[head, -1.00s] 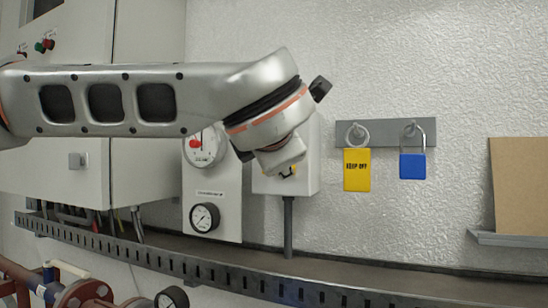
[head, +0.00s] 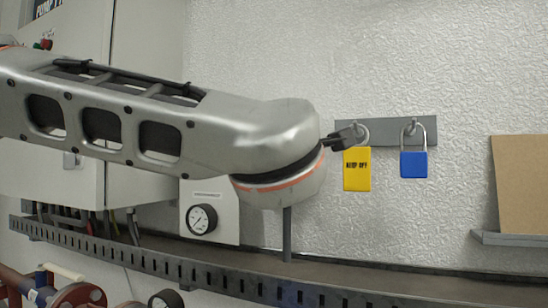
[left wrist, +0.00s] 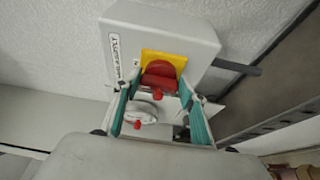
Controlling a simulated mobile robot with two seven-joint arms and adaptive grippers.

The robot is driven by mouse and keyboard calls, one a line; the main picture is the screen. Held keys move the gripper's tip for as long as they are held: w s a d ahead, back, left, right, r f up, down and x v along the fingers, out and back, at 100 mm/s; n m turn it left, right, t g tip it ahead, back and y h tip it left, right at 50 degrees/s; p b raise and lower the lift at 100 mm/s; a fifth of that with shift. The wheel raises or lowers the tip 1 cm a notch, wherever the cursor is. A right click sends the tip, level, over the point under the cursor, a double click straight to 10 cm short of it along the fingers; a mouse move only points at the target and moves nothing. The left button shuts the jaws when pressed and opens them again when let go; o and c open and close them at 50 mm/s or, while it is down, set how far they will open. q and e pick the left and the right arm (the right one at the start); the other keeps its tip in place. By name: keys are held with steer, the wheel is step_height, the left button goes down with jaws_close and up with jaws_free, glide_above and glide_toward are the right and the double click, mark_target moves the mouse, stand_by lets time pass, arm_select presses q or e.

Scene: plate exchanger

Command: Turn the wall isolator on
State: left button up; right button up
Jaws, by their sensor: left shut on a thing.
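The wall isolator (left wrist: 190,35) is a light grey box with a yellow plate (left wrist: 178,60) and a red rotary handle (left wrist: 160,74), seen in the left wrist view. My left gripper (left wrist: 158,88) has its teal-padded fingers on either side of the red handle and is shut on it. The handle's exact angle is hard to read. In the head view my left arm covers the isolator and the gripper; only the conduit below the box (head: 287,234) shows. My right gripper is in neither view.
A pressure gauge (head: 202,219) sits left of the conduit. A slotted cable tray (head: 230,279) runs below. A brown board (head: 522,185) stands right.

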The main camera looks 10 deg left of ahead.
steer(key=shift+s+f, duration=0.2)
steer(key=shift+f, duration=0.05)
arm_select(q)
steer(key=o, duration=1.1)
steer(key=s+d, duration=0.2)
steer(key=s, duration=1)
steer(key=shift+d, duration=0.2)
steer(key=shift+w, duration=0.1)
